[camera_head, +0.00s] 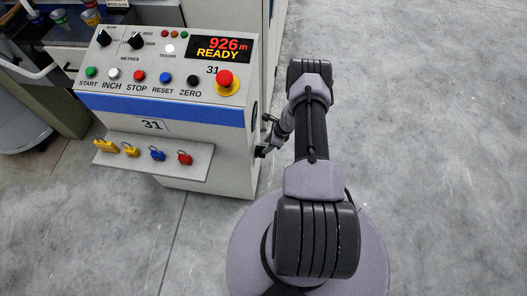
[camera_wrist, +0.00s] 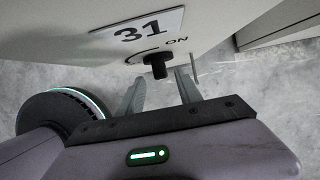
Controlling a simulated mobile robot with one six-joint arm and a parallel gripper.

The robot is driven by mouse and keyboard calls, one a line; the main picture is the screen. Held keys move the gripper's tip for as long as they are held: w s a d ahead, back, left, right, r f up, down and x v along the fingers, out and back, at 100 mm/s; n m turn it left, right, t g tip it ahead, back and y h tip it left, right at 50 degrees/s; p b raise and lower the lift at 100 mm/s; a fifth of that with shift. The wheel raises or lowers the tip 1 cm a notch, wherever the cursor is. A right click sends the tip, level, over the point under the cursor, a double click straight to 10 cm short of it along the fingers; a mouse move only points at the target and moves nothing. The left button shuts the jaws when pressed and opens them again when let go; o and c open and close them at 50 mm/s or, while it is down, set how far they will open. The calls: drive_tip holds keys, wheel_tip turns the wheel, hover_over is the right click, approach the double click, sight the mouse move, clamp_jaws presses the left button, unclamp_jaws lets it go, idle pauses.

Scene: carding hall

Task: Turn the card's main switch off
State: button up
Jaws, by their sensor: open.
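The main switch is a black rotary knob (camera_wrist: 158,66) on the pale side panel of the card's control cabinet (camera_head: 207,180). In the wrist view "ON" is printed beside it, with a curved mark next to it and a "31" plate (camera_wrist: 139,32) above. My gripper (camera_wrist: 161,79) is open, with one finger on each side of the knob's front end. I cannot tell whether a finger touches it. In the head view my gripper is beside the cabinet's right side, and the knob cannot be made out clearly there.
The cabinet's sloped top has a red emergency stop (camera_head: 226,80), a row of buttons and a display (camera_head: 219,49) reading "926 m READY". A front shelf (camera_head: 152,161) carries several coloured padlocks. The floor (camera_head: 430,130) at the right is clear.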

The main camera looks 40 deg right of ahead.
drive_tip(key=b+x, duration=0.1)
drive_tip(key=x, duration=0.3)
clamp_jaws()
